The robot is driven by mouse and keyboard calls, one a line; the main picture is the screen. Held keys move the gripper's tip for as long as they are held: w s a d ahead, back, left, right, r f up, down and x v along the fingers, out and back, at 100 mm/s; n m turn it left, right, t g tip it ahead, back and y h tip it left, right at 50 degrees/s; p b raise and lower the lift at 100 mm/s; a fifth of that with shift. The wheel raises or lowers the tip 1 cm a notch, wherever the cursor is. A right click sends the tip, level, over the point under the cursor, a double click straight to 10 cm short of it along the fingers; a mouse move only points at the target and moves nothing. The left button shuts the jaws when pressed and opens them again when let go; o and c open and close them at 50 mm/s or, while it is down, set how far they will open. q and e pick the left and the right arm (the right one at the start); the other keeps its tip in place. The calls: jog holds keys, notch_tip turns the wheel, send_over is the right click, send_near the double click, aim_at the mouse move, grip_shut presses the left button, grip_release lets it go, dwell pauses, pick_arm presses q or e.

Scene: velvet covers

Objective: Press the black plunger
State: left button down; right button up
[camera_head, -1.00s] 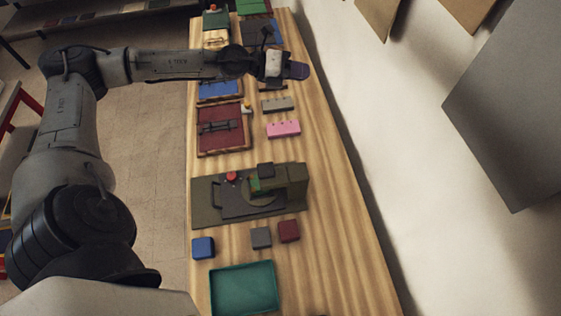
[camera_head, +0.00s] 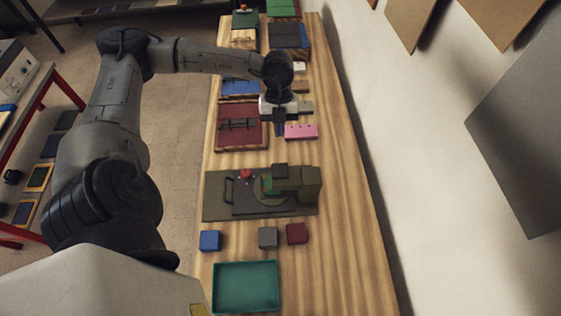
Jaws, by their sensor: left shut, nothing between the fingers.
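The black plunger (camera_head: 280,171) is a small dark block at the end of the olive arm of a press (camera_head: 311,184). The press stands on an olive base plate (camera_head: 214,197) with a red knob (camera_head: 246,174) to the left. Under the plunger, a round plate with a green piece partly shows. My left gripper (camera_head: 279,129) is shut and empty, pointing down beyond the plunger, apart from it, between a dark red tray and a pink block. My right gripper is not in view.
The dark red tray (camera_head: 224,135) and pink block (camera_head: 303,132) lie beyond the press. Blue (camera_head: 210,240), grey (camera_head: 268,237) and maroon (camera_head: 297,233) blocks and a teal tray (camera_head: 246,287) lie nearer. The table's right strip is clear.

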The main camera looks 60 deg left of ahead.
pick_arm(q)
jog(key=shift+n, duration=0.3)
jog(key=p, duration=0.2)
send_over(279, 166)
jog(key=x, duration=0.3)
jog(key=a+x, duration=0.1)
jog(key=x, duration=0.3)
jog(key=w+a+x, duration=0.1)
jog(key=x, duration=0.3)
jog(key=shift+w+f, duration=0.1)
jog(key=shift+f, duration=0.35)
jog(key=shift+f+p, duration=0.35)
jog(key=shift+f, duration=0.65)
notch_tip(279, 166, down, 4)
jog(key=shift+a+b, duration=0.1)
jog(key=shift+b, duration=1)
jog(key=shift+a, duration=0.1)
